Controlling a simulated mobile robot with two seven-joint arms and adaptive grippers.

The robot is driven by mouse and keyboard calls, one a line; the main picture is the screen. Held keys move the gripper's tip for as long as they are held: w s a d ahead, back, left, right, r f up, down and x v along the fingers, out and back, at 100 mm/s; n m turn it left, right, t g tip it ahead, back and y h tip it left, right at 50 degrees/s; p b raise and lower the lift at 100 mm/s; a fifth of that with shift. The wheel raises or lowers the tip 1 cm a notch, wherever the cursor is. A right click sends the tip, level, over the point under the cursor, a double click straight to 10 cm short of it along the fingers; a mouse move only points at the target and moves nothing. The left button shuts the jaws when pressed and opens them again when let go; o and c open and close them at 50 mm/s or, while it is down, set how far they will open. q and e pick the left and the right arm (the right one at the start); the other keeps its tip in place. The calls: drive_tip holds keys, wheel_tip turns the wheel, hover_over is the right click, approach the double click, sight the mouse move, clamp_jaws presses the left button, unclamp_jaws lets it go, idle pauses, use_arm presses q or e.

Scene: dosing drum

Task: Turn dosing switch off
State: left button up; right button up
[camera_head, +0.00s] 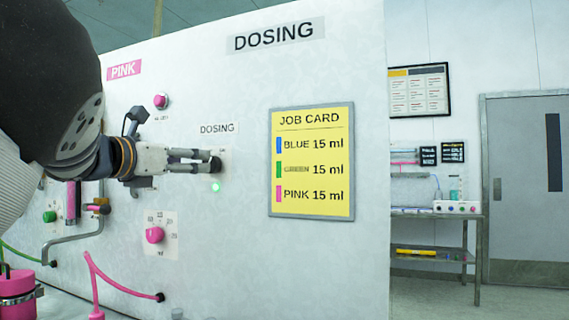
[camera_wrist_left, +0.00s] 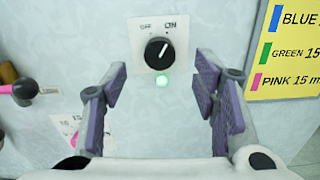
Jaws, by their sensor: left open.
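The dosing switch (camera_wrist_left: 158,49) is a black knob on a white plate marked OFF and ON. Its white pointer line tilts up and right, toward ON. A green lamp (camera_wrist_left: 161,81) glows just below it. In the head view the switch plate (camera_head: 223,159) sits under the small DOSING label, partly hidden behind my fingertips. My left gripper (camera_head: 208,160) is in front of the panel at the switch. In the wrist view its open fingers (camera_wrist_left: 158,85) stand apart with nothing between them, and the knob shows beyond and above them. Contact cannot be told. My right gripper is not in view.
A yellow job card (camera_head: 312,162) hangs right of the switch. A pink dial (camera_head: 155,235) and a pink knob (camera_head: 161,101) sit on the panel near my arm. A pink hose (camera_head: 120,284) runs low. A side table (camera_head: 437,214) and door stand far right.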

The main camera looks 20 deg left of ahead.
sight(212, 165)
use_arm(q)
drive_tip(key=w, duration=0.7)
drive_tip(key=shift+d+f, duration=0.15)
drive_tip(key=shift+d, duration=0.05)
drive_tip(key=shift+s, duration=0.1)
drive_tip(key=c, duration=1.2)
drive_tip(key=n, duration=1.1)
drive_tip(key=shift+a+f+n, duration=0.1)
drive_tip(key=shift+n, duration=0.3)
drive_tip(key=shift+o, duration=0.2)
